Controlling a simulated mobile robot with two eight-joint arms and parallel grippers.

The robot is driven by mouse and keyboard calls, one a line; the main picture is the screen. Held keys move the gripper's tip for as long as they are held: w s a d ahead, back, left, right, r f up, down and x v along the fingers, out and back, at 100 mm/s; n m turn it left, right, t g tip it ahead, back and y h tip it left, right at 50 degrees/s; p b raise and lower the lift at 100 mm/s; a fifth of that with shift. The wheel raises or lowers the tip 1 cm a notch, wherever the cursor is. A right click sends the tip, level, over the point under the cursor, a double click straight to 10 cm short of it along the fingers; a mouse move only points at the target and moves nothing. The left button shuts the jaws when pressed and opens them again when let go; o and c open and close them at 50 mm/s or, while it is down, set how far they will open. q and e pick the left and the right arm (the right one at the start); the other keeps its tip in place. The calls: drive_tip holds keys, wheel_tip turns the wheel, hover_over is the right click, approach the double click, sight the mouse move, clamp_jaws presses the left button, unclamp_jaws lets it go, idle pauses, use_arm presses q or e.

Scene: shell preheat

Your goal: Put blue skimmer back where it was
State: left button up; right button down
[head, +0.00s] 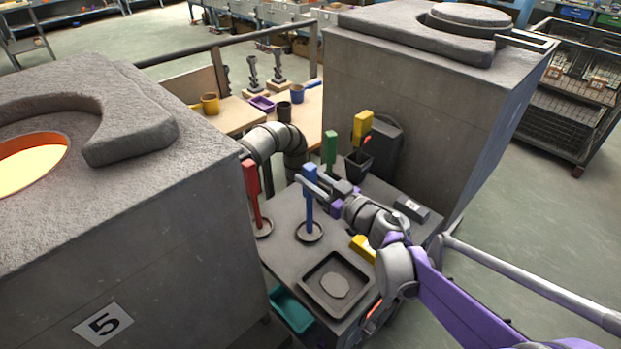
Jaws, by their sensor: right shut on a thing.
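The blue skimmer (309,216) stands upright with its handle up. Its lower end is at a round dark dish (310,238) on the grey table; I cannot tell whether it touches the dish. My right gripper (312,185) reaches in from the right and is shut on the blue skimmer's handle. A red-handled tool (251,183) stands upright in a similar round dish to the left. A green-handled tool (330,147) stands behind the gripper, its lower part hidden. My left gripper is not in view.
A dark pot (358,166) and a yellow-handled tool (362,125) are behind. Large grey furnaces (185,215) and (415,110) flank the table closely.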

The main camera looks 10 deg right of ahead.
drive_tip(key=shift+f, duration=0.15)
drive_tip(key=c, duration=0.6)
unclamp_jaws()
drive_tip(key=shift+o, duration=0.2)
drive_tip(key=shift+r, duration=0.25)
drive_tip(key=v, duration=1.2)
drive_tip(key=d+r+m+t+h, duration=0.3)
drive_tip(key=d+m+h, duration=0.2)
drive_tip(key=h, duration=0.3)
drive_tip(key=s+d+f+m+g+h, duration=0.3)
drive_tip(key=s+f+m+h, duration=0.1)
drive_tip(key=f+h, duration=0.1)
drive_tip(key=s+a+f+n+g+y, duration=0.1)
drive_tip(key=s+a+f+g, duration=0.3)
drive_tip(key=s+f, duration=0.3)
drive_tip(key=s+a+f+n+g+y, duration=0.1)
drive_tip(key=s+a+f+g, duration=0.3)
drive_tip(key=s, duration=0.7)
wheel_tip(320, 180, down, 4)
drive_tip(key=shift+f+g+y, duration=0.1)
drive_tip(key=shift+g+y, duration=0.4)
drive_tip(key=shift+g, duration=0.5)
